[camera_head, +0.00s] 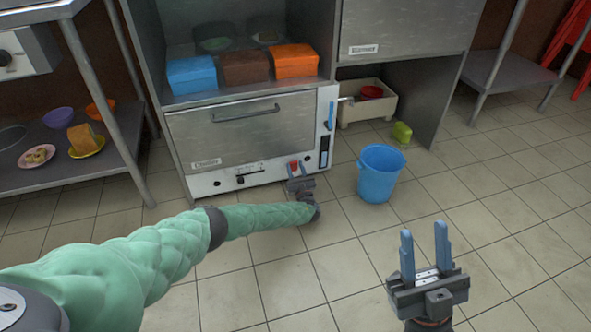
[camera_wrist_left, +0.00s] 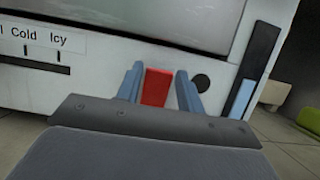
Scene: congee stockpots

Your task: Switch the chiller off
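The chiller (camera_head: 240,140) is a grey-white unit with a labelled front door. Its lower panel has a slider strip marked "Cold" and "Icy" (camera_wrist_left: 35,50) and a red switch (camera_head: 294,164). The red switch (camera_wrist_left: 157,87) shows between the two blue fingers of my left gripper (camera_wrist_left: 160,85) in the left wrist view. Those fingers are apart, with a gap visible on each side of the switch. In the head view my left gripper (camera_head: 298,176) is at the panel's lower right. My right gripper (camera_head: 425,258) is open and empty above the floor.
A blue bucket (camera_head: 380,173) stands on the floor right of the chiller. Blue, brown and orange blocks (camera_head: 295,61) sit on the shelf above it. A white sink (camera_head: 378,105) and a green item (camera_head: 401,132) are behind the bucket. The tiled floor in front is clear.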

